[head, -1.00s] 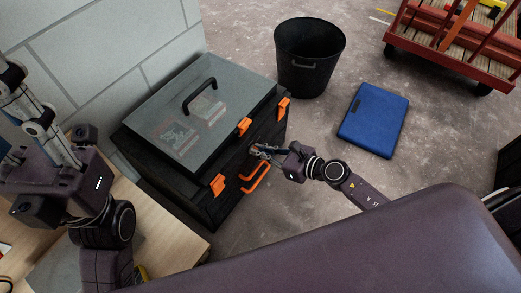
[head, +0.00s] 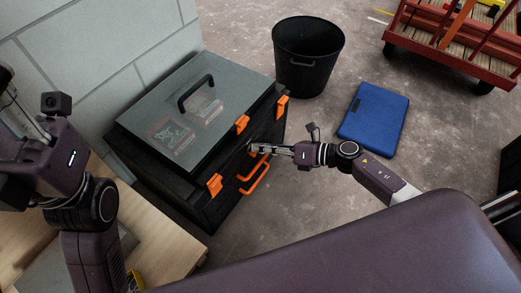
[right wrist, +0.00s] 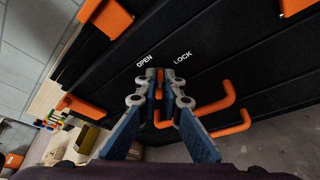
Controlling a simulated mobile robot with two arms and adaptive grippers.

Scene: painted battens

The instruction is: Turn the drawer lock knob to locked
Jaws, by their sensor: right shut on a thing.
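The black tool chest (head: 235,190) stands on the floor with its drawer front facing right. My right gripper (head: 256,148) is at that front, above the orange drawer handle (head: 257,180). In the right wrist view my right gripper (right wrist: 160,74) is shut on the orange lock knob (right wrist: 159,92), seen only as a sliver between the fingers. White words OPEN (right wrist: 144,61) and LOCK (right wrist: 182,57) lie left and right beyond the fingertips. The knob's exact pointing is hidden. My left gripper (head: 20,110) is partly cut off at the left edge, away from the chest.
The orange handle (right wrist: 228,112) passes close to my right fingers. Orange latches (head: 242,123) sit along the lid edge. A black bin (head: 308,60), a blue case (head: 373,120) and a red cart (head: 455,45) stand on the floor. A wooden bench (head: 160,235) is at lower left.

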